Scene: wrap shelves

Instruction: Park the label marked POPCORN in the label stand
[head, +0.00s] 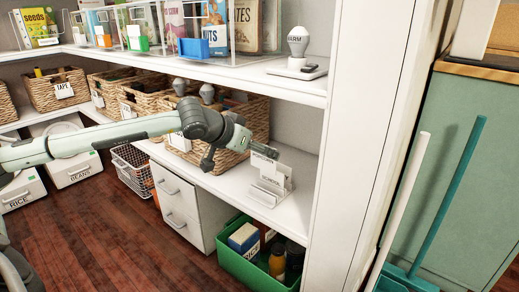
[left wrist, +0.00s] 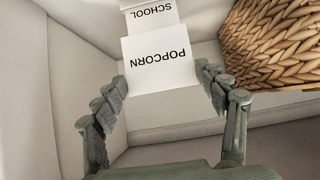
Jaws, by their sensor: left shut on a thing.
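The white POPCORN label (head: 265,151) is held at the tips of my left gripper (head: 250,142). In the left wrist view the label (left wrist: 160,62) reads upside down between the two fingers (left wrist: 163,85). The white label stand (head: 268,193) is on the lower shelf, just below the held label, with a card standing in it. I cannot tell whether the POPCORN label touches the stand. A label reading SCHOOL (left wrist: 152,14) shows beyond it in the left wrist view. My right gripper is not in view.
A wicker basket (head: 257,113) stands close behind my left gripper; it also shows in the left wrist view (left wrist: 270,45). The upper shelf (head: 255,70) is overhead, and a white side panel (head: 345,130) is to the right. A green crate (head: 230,262) is below.

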